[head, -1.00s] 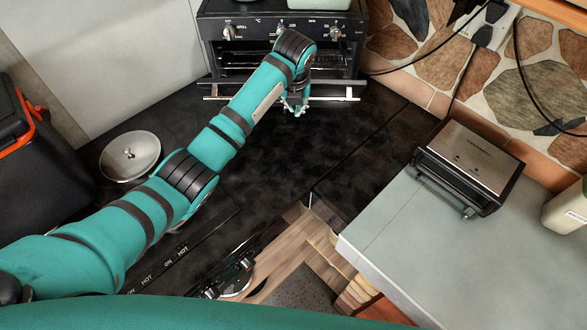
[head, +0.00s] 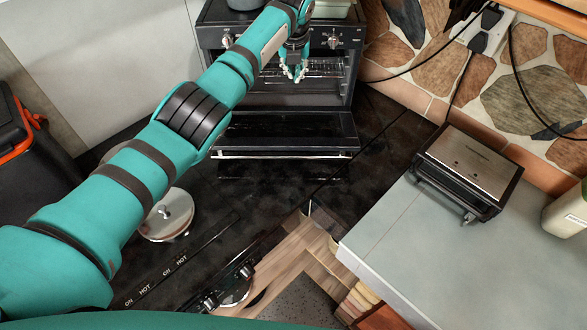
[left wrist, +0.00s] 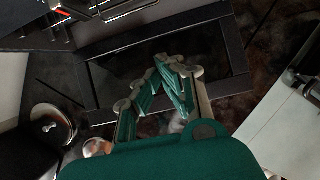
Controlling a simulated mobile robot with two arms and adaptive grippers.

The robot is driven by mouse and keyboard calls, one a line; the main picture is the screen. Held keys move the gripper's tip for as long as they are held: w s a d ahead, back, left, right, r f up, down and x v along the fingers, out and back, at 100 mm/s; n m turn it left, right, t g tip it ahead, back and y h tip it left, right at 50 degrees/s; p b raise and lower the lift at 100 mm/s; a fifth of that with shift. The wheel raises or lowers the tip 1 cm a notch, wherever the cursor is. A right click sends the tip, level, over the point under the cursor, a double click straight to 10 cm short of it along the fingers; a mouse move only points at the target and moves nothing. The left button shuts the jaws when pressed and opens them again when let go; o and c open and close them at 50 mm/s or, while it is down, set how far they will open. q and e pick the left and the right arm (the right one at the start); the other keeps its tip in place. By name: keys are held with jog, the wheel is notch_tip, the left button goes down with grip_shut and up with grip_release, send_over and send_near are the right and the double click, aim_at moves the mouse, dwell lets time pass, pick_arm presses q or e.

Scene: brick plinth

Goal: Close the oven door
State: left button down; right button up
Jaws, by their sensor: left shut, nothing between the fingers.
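The black oven (head: 282,38) stands at the top of the head view. Its door (head: 285,133) is folded down and open, with its glass panel and front edge reaching toward me. The rack shows inside the open cavity. My left gripper (head: 293,74) is shut and empty, in front of the oven opening and above the door's inner part; I cannot tell if it touches anything. In the left wrist view the shut fingers (left wrist: 172,64) appear over the dark door panel (left wrist: 220,58). My right gripper is not in view.
A round metal lid (head: 168,217) lies on the dark counter, partly behind my left arm. A sandwich press (head: 468,168) sits on the grey worktop at right. A black case (head: 45,150) stands at left. The dark counter between door and worktop is clear.

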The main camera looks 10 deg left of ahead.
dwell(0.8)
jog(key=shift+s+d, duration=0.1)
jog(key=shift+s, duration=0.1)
